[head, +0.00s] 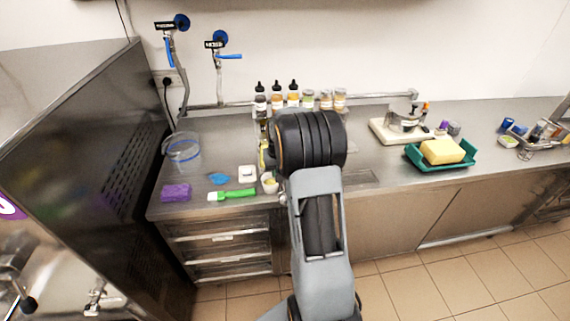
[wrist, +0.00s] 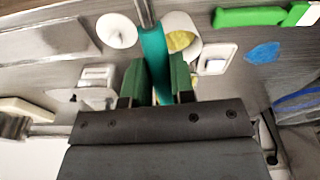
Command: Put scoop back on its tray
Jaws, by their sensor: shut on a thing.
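My gripper (wrist: 157,75) has green fingers and is shut on a teal handle (wrist: 155,50) with a metal shaft (wrist: 147,12), which looks like the scoop. The shaft runs out of the top of the wrist view, so the scoop's far end is hidden. In the head view my arm's dark wrist covers the gripper and the scoop. A green tray (head: 452,166) with a yellow block (head: 442,151) on it stands on the counter at the right. I cannot tell whether this is the scoop's tray.
Below the gripper are a white cup (wrist: 180,28), a white round piece (wrist: 116,30) and a square dish (wrist: 218,57). A green brush (head: 233,194), purple sponge (head: 176,193) and clear bucket (head: 183,155) stand left. Several bottles line the back; a board (head: 388,135) bears a pot.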

